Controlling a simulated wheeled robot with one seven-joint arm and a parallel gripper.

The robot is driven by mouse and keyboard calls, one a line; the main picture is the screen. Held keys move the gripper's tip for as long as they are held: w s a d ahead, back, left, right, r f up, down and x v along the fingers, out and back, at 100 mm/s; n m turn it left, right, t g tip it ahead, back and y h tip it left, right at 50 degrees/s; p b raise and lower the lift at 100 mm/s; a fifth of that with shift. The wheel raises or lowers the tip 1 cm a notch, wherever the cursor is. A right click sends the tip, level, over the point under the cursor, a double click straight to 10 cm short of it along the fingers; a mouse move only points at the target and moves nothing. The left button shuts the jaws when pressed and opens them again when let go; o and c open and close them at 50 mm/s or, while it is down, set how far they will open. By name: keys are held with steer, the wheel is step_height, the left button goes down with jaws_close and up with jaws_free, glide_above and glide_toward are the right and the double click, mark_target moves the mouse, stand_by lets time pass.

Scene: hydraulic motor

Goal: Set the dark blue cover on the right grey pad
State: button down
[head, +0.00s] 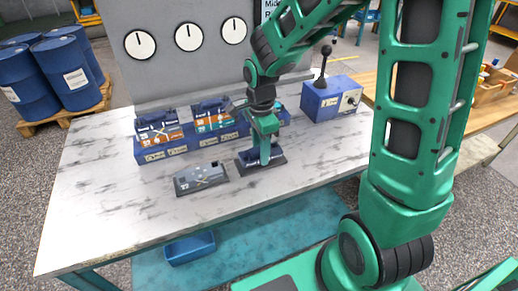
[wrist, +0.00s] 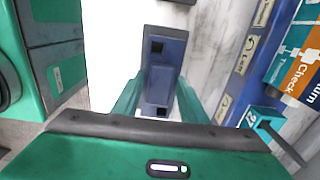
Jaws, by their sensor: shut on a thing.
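The dark blue cover (wrist: 160,72) has a raised middle and two square black holes. My gripper (head: 264,161) is shut on its raised middle, with one green finger on each side in the wrist view (wrist: 158,95). In the head view the cover (head: 250,157) is low over the right pad (head: 279,160), which shows only as a dark edge around it. I cannot tell whether cover and pad touch. The left grey pad (head: 201,178) lies flat on the table, with pale markings on top.
A blue rack (head: 176,150) with labelled, coloured parts stands just behind the pads. A blue control box (head: 330,100) with a black lever is at the back right. The marbled table (head: 100,215) is clear at the front and left.

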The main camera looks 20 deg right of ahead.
steer(key=shift+f, duration=0.55)
stand_by(0.4)
steer(key=c, duration=1)
jaws_free()
